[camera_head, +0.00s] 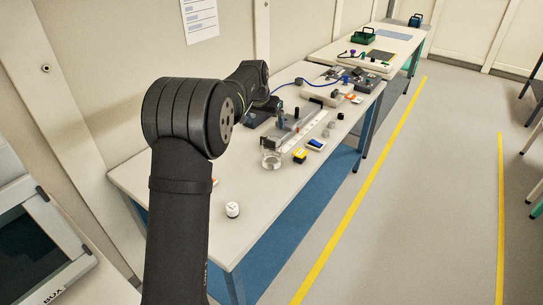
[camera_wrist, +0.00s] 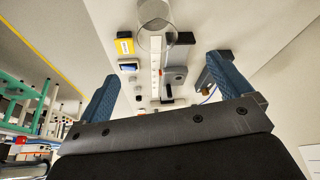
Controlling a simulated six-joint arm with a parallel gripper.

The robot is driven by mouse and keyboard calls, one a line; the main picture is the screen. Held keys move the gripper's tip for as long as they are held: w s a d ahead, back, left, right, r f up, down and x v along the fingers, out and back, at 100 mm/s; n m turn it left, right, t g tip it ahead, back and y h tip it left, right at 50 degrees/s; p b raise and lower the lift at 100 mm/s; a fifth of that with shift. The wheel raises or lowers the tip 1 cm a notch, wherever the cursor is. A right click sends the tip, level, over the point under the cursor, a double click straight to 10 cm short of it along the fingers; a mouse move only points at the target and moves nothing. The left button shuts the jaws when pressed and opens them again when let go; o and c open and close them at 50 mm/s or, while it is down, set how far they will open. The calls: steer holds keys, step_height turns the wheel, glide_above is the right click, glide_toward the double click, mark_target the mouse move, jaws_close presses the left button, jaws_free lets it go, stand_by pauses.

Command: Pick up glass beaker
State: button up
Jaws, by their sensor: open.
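The glass beaker (camera_head: 271,159) is a clear, short cylinder standing on the pale bench, near the front end of a long grey rail. In the wrist view the beaker (camera_wrist: 156,20) shows at the top centre, partly cut off by the picture's edge. My gripper (camera_wrist: 165,84) has its two blue fingers wide apart with nothing between them. The beaker lies beyond the fingertips in that view, apart from both. In the head view my dark arm hides much of the gripper, so its exact height over the bench cannot be told.
A yellow box (camera_head: 299,155) and a blue-and-white box (camera_head: 316,144) lie right of the beaker. The grey rail (camera_head: 300,130) and several small parts sit behind it. A white round item (camera_head: 232,209) stands in front. The bench (camera_head: 262,198) is mostly bare at its near end.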

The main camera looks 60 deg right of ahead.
mark_target(272, 140)
steer(key=x, duration=1.7)
steer(key=shift+s+f, duration=0.3)
steer(key=shift+f, duration=0.05)
steer(key=shift+r, duration=0.1)
steer(key=c, duration=1.2)
steer(key=shift+r, duration=0.1)
steer(key=shift+d+r, duration=0.1)
steer(key=shift+r, duration=1.3)
steer(key=s+a+r, duration=0.1)
steer(key=s+r, duration=0.7)
steer(key=s, duration=0.3)
steer(key=shift+s, duration=0.25)
